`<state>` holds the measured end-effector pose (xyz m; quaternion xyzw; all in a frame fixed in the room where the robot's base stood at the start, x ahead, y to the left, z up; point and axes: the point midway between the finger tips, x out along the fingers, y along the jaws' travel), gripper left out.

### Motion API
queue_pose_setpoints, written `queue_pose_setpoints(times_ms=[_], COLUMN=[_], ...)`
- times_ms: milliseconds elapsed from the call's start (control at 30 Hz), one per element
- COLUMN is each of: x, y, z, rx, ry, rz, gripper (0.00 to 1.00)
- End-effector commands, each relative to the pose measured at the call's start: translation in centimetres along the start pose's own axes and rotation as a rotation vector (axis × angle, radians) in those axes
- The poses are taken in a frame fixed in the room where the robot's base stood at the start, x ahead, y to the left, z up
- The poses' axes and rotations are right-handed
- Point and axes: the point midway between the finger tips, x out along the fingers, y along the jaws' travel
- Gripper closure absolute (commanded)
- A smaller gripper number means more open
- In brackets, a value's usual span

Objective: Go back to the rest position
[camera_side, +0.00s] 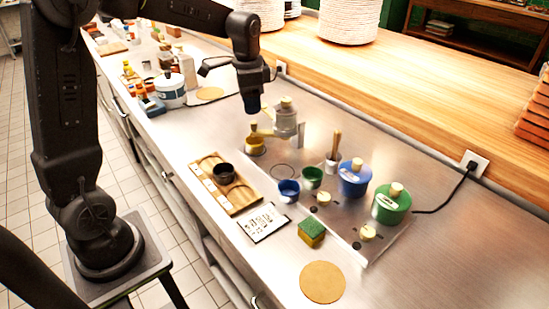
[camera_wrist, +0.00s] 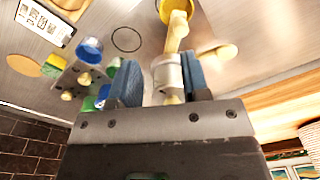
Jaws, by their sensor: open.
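My gripper (camera_side: 252,104) hangs pointing down above the steel counter (camera_side: 230,128), just left of a grey appliance with a cream knob (camera_side: 286,118). Its two blue fingers are apart with nothing held between them. In the wrist view my gripper (camera_wrist: 160,80) has the grey appliance behind the gap between its fingers. A yellow cup (camera_side: 256,147) sits under the appliance's arm, below my gripper; it also shows at the top of the wrist view (camera_wrist: 177,10).
A wooden tray (camera_side: 238,199) holds a black cup (camera_side: 223,173). Blue (camera_side: 289,192) and green (camera_side: 312,178) cups, a blue canister (camera_side: 354,180), a green canister (camera_side: 390,206), a sponge (camera_side: 311,232) and a cork mat (camera_side: 322,282) stand to the right. A raised wooden shelf (camera_side: 400,85) runs behind.

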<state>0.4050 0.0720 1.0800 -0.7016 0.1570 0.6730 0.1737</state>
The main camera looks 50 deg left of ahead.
Motion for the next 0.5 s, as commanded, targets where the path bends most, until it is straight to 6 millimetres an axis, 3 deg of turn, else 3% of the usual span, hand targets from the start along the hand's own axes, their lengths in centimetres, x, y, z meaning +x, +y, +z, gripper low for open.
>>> queue_pose_setpoints(times_ms=[33, 200, 367, 500], x=[-1.4, -4.8, -6.3, -6.4], y=[1.6, 7.5, 12.7, 16.4], z=[0.5, 3.0, 6.3, 9.2], rx=[-0.022, -0.143, -0.260, -0.354], ry=[0.027, 0.127, 0.238, 0.332], rz=[-0.023, -0.081, -0.110, -0.113], gripper=[0.57, 0.57, 0.57, 0.57])
